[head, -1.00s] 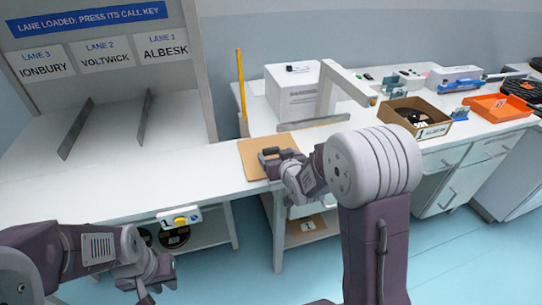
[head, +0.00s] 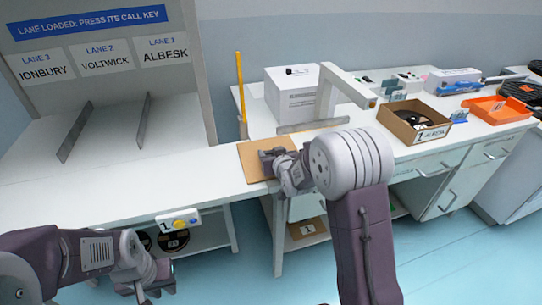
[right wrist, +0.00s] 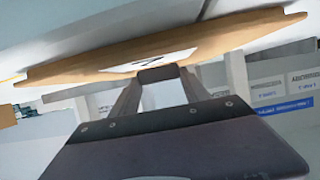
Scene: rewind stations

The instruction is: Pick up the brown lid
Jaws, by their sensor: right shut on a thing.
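In the right wrist view the right gripper (right wrist: 158,76) is shut on the lid (right wrist: 215,42), which shows a white label with a dark mark. I cannot tell whether the lid is clear of the counter. My left gripper (head: 150,292) hangs low at the bottom left, away from the lid; its fingers are too unclear to judge.
A white box (head: 291,95) and a grey angled stand (head: 345,85) are behind the lid. An open cardboard box (head: 402,128) with a black reel and an orange tray (head: 497,112) are to the right. A yellow post (head: 240,88) stands left. The left counter (head: 100,185) is mostly clear.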

